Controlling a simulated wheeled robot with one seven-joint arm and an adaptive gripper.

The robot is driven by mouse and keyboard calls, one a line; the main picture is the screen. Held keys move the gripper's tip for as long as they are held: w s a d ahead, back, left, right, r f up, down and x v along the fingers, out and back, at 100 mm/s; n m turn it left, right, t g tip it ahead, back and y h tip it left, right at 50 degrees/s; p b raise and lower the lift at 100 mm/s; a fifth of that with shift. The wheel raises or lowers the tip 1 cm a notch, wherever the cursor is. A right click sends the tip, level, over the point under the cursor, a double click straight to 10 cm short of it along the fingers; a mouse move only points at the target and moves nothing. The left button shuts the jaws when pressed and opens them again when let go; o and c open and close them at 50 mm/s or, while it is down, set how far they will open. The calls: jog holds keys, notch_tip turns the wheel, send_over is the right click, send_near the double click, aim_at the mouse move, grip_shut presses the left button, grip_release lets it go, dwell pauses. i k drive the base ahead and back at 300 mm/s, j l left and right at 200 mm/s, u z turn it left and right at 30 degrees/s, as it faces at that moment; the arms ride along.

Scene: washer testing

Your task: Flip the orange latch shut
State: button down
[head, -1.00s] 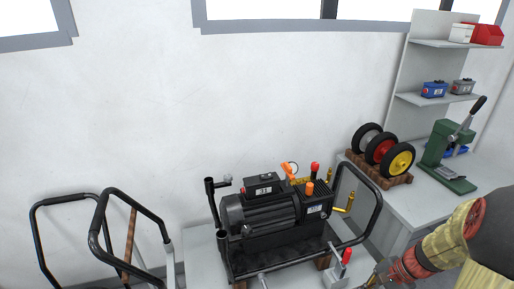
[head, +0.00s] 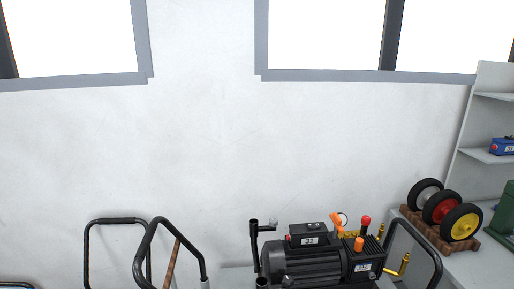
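A black pressure-washer pump unit (head: 305,262) with a motor stands at the bottom of the head view, its lower part cut off by the frame edge. A tilted orange piece (head: 336,222), which looks like the orange latch, stands up at the top of the unit, right of the black box labelled 31. It is too small to tell its exact position. An orange cap (head: 359,244) and a red knob (head: 366,221) sit just right of it. My gripper is not in view.
A black tubular handle (head: 418,248) curves around the unit's right end. Wheels (head: 441,208) rest on a wooden rack (head: 425,229) to the right, near a shelf (head: 492,155). Other black tube frames (head: 118,221) stand at left.

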aim_at(335, 217)
jog(key=i+u, duration=0.15)
jog(key=i, duration=0.45)
jog(key=i+l+u, duration=0.15)
jog(key=i, duration=0.4)
